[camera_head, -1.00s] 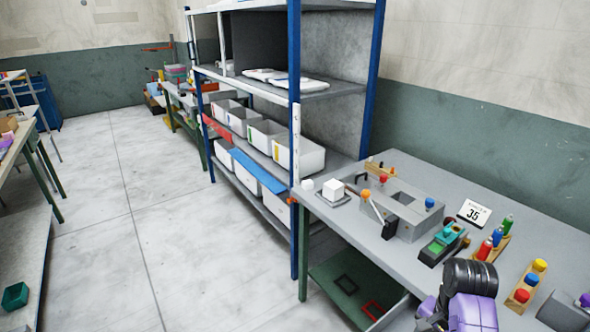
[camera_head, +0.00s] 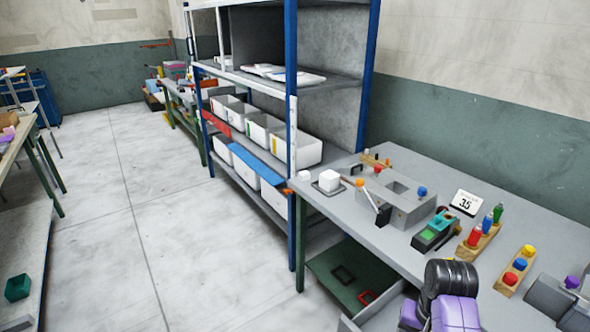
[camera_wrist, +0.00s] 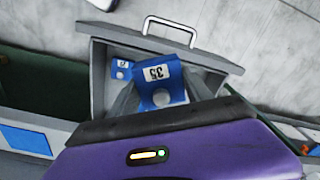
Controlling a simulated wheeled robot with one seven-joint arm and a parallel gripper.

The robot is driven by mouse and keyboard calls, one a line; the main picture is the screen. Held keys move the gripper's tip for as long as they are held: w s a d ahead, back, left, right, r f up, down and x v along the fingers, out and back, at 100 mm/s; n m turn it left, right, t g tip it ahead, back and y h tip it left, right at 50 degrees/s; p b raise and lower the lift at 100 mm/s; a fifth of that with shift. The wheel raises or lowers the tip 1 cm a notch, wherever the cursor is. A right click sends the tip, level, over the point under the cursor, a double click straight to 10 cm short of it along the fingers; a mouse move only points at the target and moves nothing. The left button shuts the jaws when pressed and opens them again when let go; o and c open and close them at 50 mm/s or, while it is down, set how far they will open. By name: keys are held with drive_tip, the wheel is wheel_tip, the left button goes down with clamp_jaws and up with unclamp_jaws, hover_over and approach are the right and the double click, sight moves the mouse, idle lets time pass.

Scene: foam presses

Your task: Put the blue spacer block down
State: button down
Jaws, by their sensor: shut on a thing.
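The blue spacer block (camera_wrist: 163,84) bears a white label reading 35 and is held between the fingers of my gripper (camera_wrist: 160,100) in the wrist view. It shows over an open grey drawer (camera_wrist: 98,70) with a metal handle (camera_wrist: 170,22). Another blue block (camera_wrist: 121,68) with a white label lies inside the drawer, to the left of the held one. I cannot tell whether the held block touches the drawer floor. In the head view my purple and black arm shows at the lower right, and the fingers and held block are hidden.
The grey bench (camera_head: 340,212) carries a fixture (camera_head: 400,205), a green device (camera_head: 436,232), a card reading 35 (camera_head: 466,202) and wooden racks with coloured pieces (camera_head: 515,272). A shelf rack with white bins (camera_head: 262,137) stands behind.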

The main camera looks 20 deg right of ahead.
drive_tip(key=a+f+n+b, duration=0.2)
drive_tip(key=a+f+n, duration=0.2)
drive_tip(key=a, duration=0.4)
drive_tip(key=a+f+n+b, duration=0.3)
drive_tip(key=a+f+n, duration=0.1)
drive_tip(key=a, duration=0.5)
drive_tip(key=shift+w+a+f+b, duration=0.25)
drive_tip(key=shift+f+b, duration=0.1)
drive_tip(key=shift+f, duration=0.25)
